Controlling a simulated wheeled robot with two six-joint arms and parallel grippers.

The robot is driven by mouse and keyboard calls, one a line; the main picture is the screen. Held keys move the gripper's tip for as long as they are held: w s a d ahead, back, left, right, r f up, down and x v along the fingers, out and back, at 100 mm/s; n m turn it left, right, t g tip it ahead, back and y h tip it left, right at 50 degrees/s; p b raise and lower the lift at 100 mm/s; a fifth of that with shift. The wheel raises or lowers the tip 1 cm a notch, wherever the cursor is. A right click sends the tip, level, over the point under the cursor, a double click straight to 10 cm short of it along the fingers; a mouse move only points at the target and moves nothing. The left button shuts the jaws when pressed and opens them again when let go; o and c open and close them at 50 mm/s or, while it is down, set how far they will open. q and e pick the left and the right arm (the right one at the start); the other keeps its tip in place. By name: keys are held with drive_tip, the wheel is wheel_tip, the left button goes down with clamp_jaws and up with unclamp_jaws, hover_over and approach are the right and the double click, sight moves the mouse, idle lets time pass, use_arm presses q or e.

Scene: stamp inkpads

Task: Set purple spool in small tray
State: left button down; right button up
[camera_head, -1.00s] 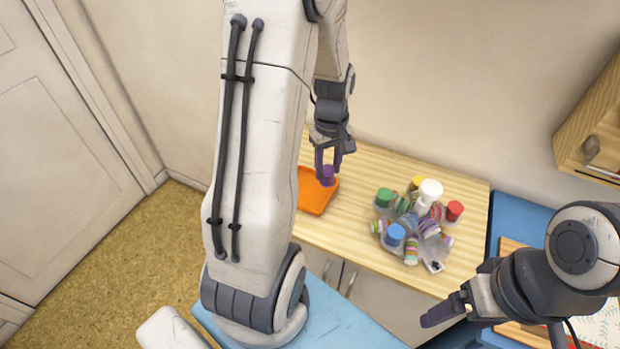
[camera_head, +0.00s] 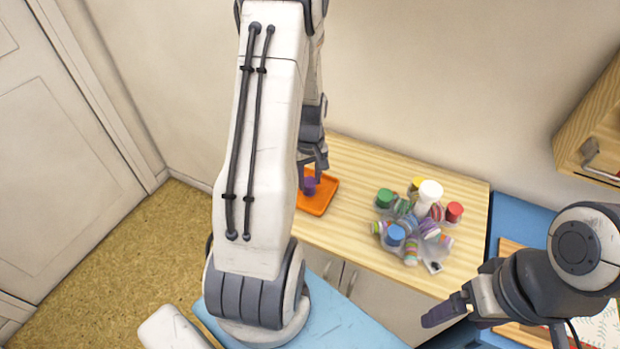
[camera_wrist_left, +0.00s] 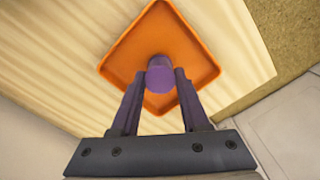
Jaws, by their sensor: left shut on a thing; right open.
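The purple spool (camera_head: 309,186) is held between the fingers of my left gripper (camera_head: 312,176), which is shut on it. In the left wrist view the spool (camera_wrist_left: 160,74) is between the fingertips of my left gripper (camera_wrist_left: 160,90), over the middle of the small orange tray (camera_wrist_left: 133,52). The tray (camera_head: 322,203) lies on the wooden counter, and my left arm hides its left part in the head view. I cannot tell whether the spool touches the tray floor. My right gripper (camera_head: 445,312) is open and empty at the lower right.
A cluster of ribbon spools and jars with coloured lids (camera_head: 410,228) stands on the wooden counter (camera_head: 375,175), right of the tray. Bare counter lies between them. A wooden wall cabinet (camera_head: 590,130) is at the upper right. In the wrist view the tray lies near a counter edge.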

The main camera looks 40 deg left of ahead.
sight(310, 181)
use_arm(q)
drive_tip(key=shift+f, duration=0.25)
drive_tip(key=shift+c, duration=2)
unclamp_jaws()
drive_tip(key=shift+r, duration=0.1)
drive_tip(key=shift+r, duration=0.1)
wheel_tip(310, 181, up, 12)
drive_tip(key=s+d+r+m, duration=0.15)
drive_tip(key=d+m, duration=0.25)
drive_tip(key=d, duration=0.5)
drive_tip(key=d+r+m, duration=0.2)
drive_tip(key=d+m, duration=0.2)
drive_tip(key=d, duration=0.5)
drive_tip(key=s+d+r+m+h, duration=0.1)
drive_tip(key=s+d+m, duration=1.1)
drive_tip(key=s, duration=0.3)
drive_tip(key=shift+s+d+r, duration=0.35)
drive_tip(key=shift+d+r, duration=0.05)
drive_tip(key=shift+d, duration=0.25)
